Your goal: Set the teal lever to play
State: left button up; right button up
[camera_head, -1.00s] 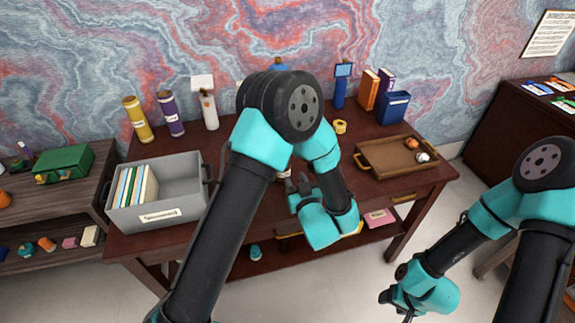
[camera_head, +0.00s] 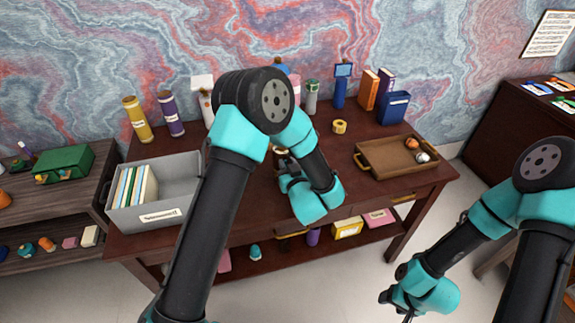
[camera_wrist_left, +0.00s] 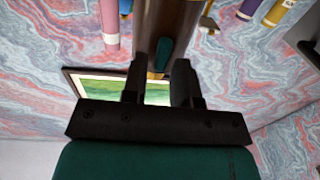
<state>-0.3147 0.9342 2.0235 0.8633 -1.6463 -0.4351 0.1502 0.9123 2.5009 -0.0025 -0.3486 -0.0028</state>
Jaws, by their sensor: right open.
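My left gripper (camera_head: 283,163) is over the middle of the desk in the head view, partly hidden by my own left arm. In the left wrist view its two dark fingers (camera_wrist_left: 158,72) stand apart. A small teal piece (camera_wrist_left: 157,73), perhaps the lever, shows in the gap between them, against a dark brown surface. I cannot tell whether the fingers touch it. The lever and its play mark cannot be made out in the head view. My right gripper (camera_head: 388,299) is open and empty at the lower right, away from the desk.
A grey bin (camera_head: 190,172) with books stands at the desk's left. A wooden tray (camera_head: 375,169) with small balls lies at the right. A yellow bottle (camera_head: 137,121), a purple bottle (camera_head: 171,114) and a blue box (camera_head: 393,107) stand along the back.

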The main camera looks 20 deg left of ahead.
pick_arm(q)
grip_shut()
